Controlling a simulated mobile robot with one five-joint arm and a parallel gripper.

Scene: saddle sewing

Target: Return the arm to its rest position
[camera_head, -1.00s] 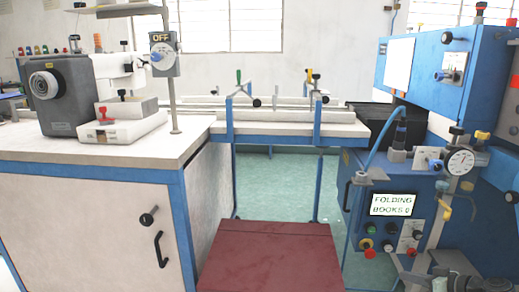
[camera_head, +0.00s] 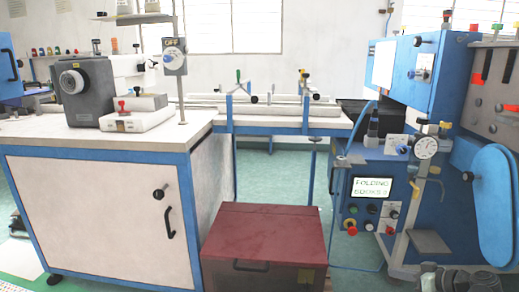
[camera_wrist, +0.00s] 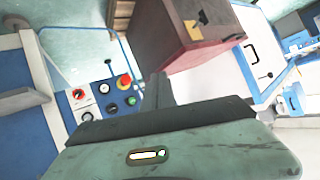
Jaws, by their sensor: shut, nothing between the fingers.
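My gripper (camera_wrist: 157,88) shows in the wrist view, its dark fingers together above the worn green body of the wrist. Nothing is between the fingers. It is in the air, apart from the dark red box (camera_wrist: 172,35), which lies beyond it at the top. In the head view I cannot make out the gripper's fingers; a grey jointed part at the bottom right edge may be my arm.
The red box (camera_head: 264,232) stands on the green floor between the white cabinet (camera_head: 100,205) and the blue folding machine (camera_head: 350,205). Its panel has buttons, a gauge and a display (camera_head: 372,188). A grey plate (camera_head: 428,242) juts out from the machine at right.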

